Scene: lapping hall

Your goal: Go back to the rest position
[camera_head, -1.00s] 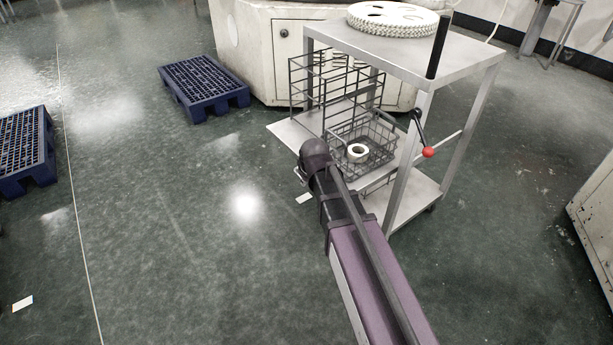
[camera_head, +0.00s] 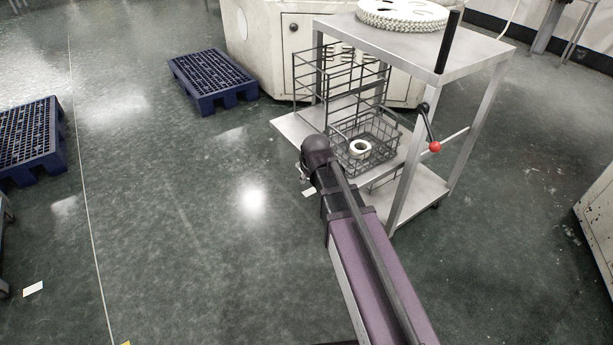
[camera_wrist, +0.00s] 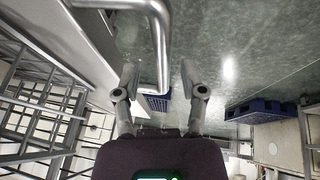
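My arm reaches forward from the bottom of the head view and hides most of my gripper there. In the wrist view my gripper (camera_wrist: 158,75) has its two fingers standing apart, with nothing clasped between them. A bent metal tube (camera_wrist: 160,40) comes down from the top and appears between the fingertips; I cannot tell how near it is. In the head view the arm's end is beside the lower left edge of a metal cart (camera_head: 480,58). A white ring (camera_head: 360,149) lies in a wire basket (camera_head: 390,135) on the cart's shelf.
A wire rack (camera_head: 340,75) stands behind the basket. A white toothed disc (camera_head: 403,14) lies on the cart top. Blue pallets (camera_head: 212,78) (camera_head: 30,140) lie to the left. Floor between is clear.

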